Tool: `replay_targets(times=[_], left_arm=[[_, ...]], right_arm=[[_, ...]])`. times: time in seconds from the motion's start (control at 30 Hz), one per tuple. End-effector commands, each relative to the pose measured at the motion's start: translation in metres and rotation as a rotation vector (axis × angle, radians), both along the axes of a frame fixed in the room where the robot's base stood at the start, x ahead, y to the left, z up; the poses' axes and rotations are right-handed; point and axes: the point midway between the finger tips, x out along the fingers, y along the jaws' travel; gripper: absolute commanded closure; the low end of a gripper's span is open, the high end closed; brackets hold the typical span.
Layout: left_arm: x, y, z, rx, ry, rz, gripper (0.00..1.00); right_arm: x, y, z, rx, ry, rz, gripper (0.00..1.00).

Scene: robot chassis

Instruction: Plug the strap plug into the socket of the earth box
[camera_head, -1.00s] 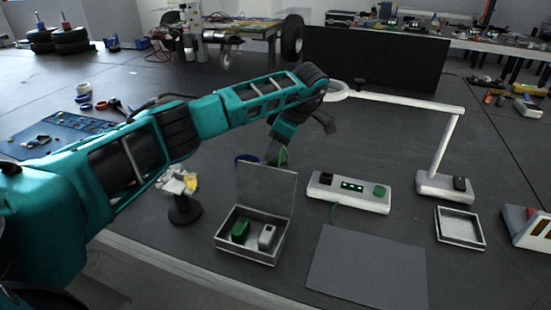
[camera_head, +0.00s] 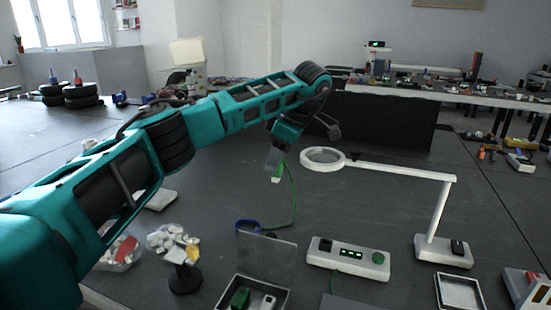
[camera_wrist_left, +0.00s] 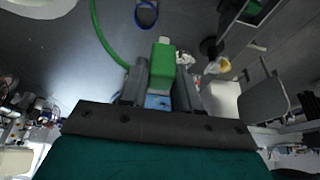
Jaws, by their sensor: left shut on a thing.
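My left gripper (camera_head: 276,170) is in the air above the table, left of the magnifier lamp. It is shut on the green strap plug (camera_wrist_left: 162,66), which has a pale tip and points away from the gripper. The plug (camera_head: 277,179) shows below the fingers in the head view. A green cord (camera_head: 294,200) hangs from it towards a blue strap band (camera_head: 247,226) on the table. The earth box (camera_head: 347,262) is a long white box with a black socket block (camera_head: 325,245), green lights and a green knob. The plug is apart from it. My right gripper is not in view.
An open grey box with a raised lid (camera_head: 266,252) stands left of the earth box, with green and white items inside. The magnifier lamp (camera_head: 436,205) stands at right, beside a shallow tray (camera_head: 459,290). A dark panel stands behind.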

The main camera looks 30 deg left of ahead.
Motion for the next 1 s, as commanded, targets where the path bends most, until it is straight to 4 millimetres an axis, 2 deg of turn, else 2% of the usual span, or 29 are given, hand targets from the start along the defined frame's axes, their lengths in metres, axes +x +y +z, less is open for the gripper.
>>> replay_targets(times=[0.27, 1.0], left_arm=[[0.001, -0.003, -0.003, 0.000, 0.001, -0.002, 0.98], [0.019, -0.060, -0.047, 0.000, 0.002, -0.001, 0.98]], right_arm=[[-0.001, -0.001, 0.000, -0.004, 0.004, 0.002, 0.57], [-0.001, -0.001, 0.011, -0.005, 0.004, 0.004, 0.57]])
